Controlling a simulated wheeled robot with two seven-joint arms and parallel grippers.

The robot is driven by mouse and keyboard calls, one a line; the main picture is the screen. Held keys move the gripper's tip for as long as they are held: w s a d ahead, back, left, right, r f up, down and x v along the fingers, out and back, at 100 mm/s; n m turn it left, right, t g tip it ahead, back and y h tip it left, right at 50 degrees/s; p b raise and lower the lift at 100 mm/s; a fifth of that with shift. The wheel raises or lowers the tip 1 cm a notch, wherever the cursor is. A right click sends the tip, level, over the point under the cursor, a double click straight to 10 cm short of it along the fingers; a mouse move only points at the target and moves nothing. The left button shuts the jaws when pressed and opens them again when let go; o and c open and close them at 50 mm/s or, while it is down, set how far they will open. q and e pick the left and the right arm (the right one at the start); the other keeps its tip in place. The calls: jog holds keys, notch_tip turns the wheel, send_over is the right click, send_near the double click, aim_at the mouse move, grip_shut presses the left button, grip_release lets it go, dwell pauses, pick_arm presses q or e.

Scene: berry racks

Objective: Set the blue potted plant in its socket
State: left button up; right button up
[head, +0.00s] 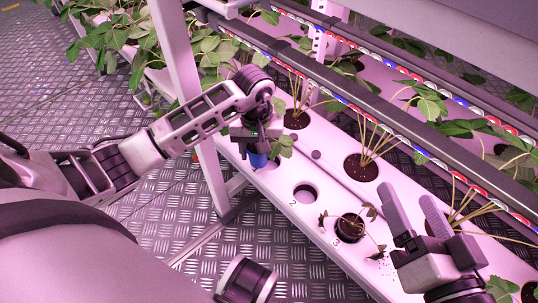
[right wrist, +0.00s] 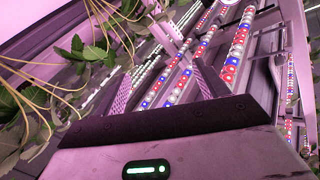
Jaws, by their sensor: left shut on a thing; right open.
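The blue pot (head: 258,160) shows just below my left gripper (head: 256,143), which is shut on it. Green leaves (head: 284,146) stick out to the right of the jaws. The pot is over the left end of the white rack tray (head: 283,186). I cannot tell whether it is in a socket or above one, as the gripper covers most of it. An empty round socket (head: 306,193) marked 2 lies to its lower right. My right gripper (head: 411,200) is open and empty above the tray's right part. Its two fingers also show in the right wrist view (right wrist: 165,85).
A wilted plant (head: 350,226) sits in the socket marked 3, with dark crumbs near it. Potted plants (head: 361,167) stand in the back row. A post (head: 188,95) rises left of my left gripper. Light strips (head: 385,125) run above the tray.

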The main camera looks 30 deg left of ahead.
pick_arm(q)
jog(key=w+f+b, duration=0.1)
jog(key=w+d+f+b, duration=0.1)
jog(key=w+f, duration=0.1)
jog(key=shift+w+d+f+b, duration=0.15)
jog(key=shift+f+b, duration=0.05)
jog(key=shift+b, duration=0.1)
jog(key=shift+f, duration=0.1)
pick_arm(e)
jog(key=r+t, duration=0.1)
jog(key=w+r+n+t, duration=0.1)
jog(key=w+r+n+t+y, duration=0.1)
jog(key=r, duration=0.1)
jog(key=shift+d, duration=0.3)
jog(key=shift+w+r, duration=0.1)
